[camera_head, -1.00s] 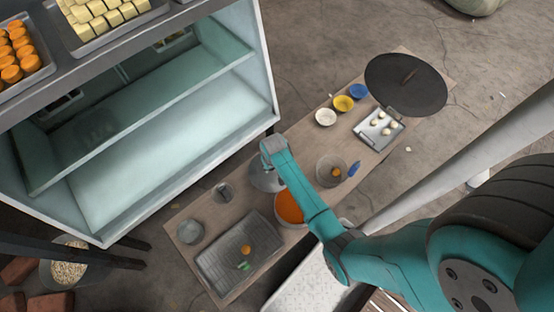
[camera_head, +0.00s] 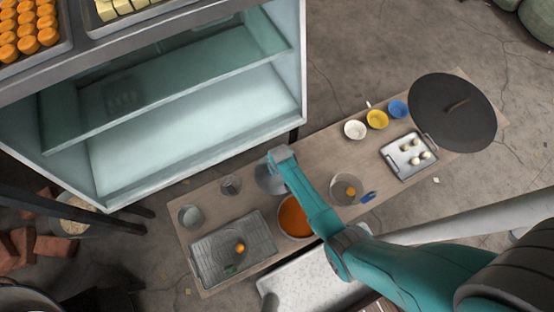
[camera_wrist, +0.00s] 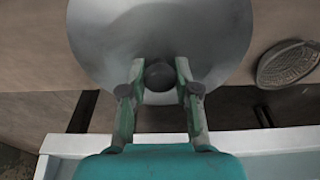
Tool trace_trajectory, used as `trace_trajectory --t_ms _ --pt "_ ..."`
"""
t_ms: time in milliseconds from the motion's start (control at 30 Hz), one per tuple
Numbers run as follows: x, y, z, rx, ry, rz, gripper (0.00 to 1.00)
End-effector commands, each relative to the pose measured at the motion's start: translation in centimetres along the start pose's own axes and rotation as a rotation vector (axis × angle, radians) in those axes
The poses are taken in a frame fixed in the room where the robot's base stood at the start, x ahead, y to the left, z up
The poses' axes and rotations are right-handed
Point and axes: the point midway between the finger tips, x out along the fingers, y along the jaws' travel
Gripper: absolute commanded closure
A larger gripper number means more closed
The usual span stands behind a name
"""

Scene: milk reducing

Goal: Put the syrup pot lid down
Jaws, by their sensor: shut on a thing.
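The syrup pot lid (camera_wrist: 160,30) is a round grey metal disc with a dark round knob (camera_wrist: 159,77). My gripper (camera_wrist: 159,74) is shut on the knob, one finger on each side. In the head view the lid (camera_head: 266,181) shows partly behind my arm, over the table's back edge side. I cannot tell whether it touches the table. The syrup pot (camera_head: 294,220) stands uncovered just in front of the lid, with orange syrup inside, partly hidden by my arm.
The wooden table (camera_head: 322,152) holds a metal tray (camera_head: 215,258) at left and a glass bowl (camera_head: 340,196) right of the pot. Small bowls, a smaller tray (camera_head: 398,165) and a dark pan (camera_head: 440,105) stand further right. A pale cabinet (camera_head: 190,130) rises behind.

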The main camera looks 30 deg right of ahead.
Motion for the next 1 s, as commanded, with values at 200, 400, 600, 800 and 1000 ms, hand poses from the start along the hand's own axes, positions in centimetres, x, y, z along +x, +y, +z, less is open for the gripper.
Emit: trace_trajectory --t_ms 200,400,600,800,1000 --pt "1.2 0.0 0.1 0.001 -0.001 0.000 1.00" --pt "3.3 0.0 0.4 0.001 -0.002 0.000 1.00" --pt "4.4 0.0 0.6 0.001 0.001 0.000 1.00" --pt "4.5 0.0 0.6 0.001 0.001 0.000 1.00" --pt "4.8 0.0 0.7 0.001 -0.001 0.000 0.66"
